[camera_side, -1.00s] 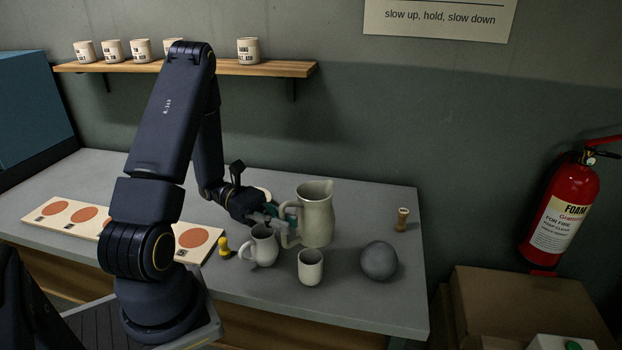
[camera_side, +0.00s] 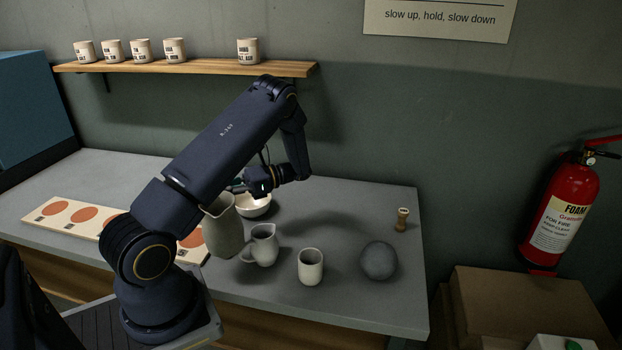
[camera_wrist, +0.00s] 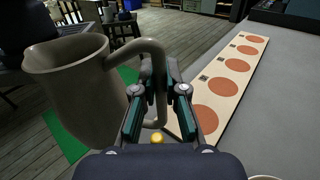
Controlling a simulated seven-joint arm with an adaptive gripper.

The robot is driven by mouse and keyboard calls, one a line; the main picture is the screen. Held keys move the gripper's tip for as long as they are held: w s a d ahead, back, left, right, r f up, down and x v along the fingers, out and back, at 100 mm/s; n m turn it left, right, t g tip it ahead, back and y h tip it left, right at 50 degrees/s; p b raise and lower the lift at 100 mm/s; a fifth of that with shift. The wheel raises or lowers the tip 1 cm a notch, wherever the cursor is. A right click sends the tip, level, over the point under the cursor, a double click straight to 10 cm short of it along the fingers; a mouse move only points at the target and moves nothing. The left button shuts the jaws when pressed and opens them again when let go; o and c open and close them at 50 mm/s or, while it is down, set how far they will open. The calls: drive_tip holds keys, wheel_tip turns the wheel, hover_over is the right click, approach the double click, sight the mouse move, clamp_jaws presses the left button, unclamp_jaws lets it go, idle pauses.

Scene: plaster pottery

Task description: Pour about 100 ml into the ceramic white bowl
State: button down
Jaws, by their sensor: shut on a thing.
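My gripper (camera_side: 243,187) is shut on the handle of the large grey-beige pitcher (camera_side: 222,232). In the side view the pitcher hangs roughly upright, apparently above the bench, left of the small jug and partly hidden by my arm. In the wrist view the pitcher (camera_wrist: 75,95) fills the left, with its handle between my fingers (camera_wrist: 158,105). The white bowl (camera_side: 254,208) stands on the bench behind and right of the pitcher, partly hidden by it and my gripper. Only a bit of the bowl's rim (camera_wrist: 265,178) shows in the wrist view. The pitcher's contents are not visible.
A small jug (camera_side: 264,243), a cup (camera_side: 311,266) and a grey ball (camera_side: 379,261) stand front right; a small brown-topped tool (camera_side: 402,219) stands farther back. A board with orange discs (camera_side: 62,220) lies left.

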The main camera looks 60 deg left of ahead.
drive_tip(key=w+a+m+t+y, duration=0.5)
drive_tip(key=w+a+m+y, duration=0.15)
drive_tip(key=w, duration=0.55)
drive_tip(key=w+a+m+t+y, duration=0.5)
drive_tip(key=w+y, duration=0.3)
drive_tip(key=w, duration=0.4)
drive_tip(key=w+d+f+m+t+y, duration=0.2)
drive_tip(key=w+f+m+t, duration=0.3)
drive_tip(key=w, duration=0.7)
wheel_tip(320, 180, down, 4)
drive_tip(key=shift+d+r+t, duration=0.1)
drive_tip(key=shift+d+t, duration=0.1)
drive_tip(key=shift+t, duration=1)
drive_tip(key=shift+r, duration=0.15)
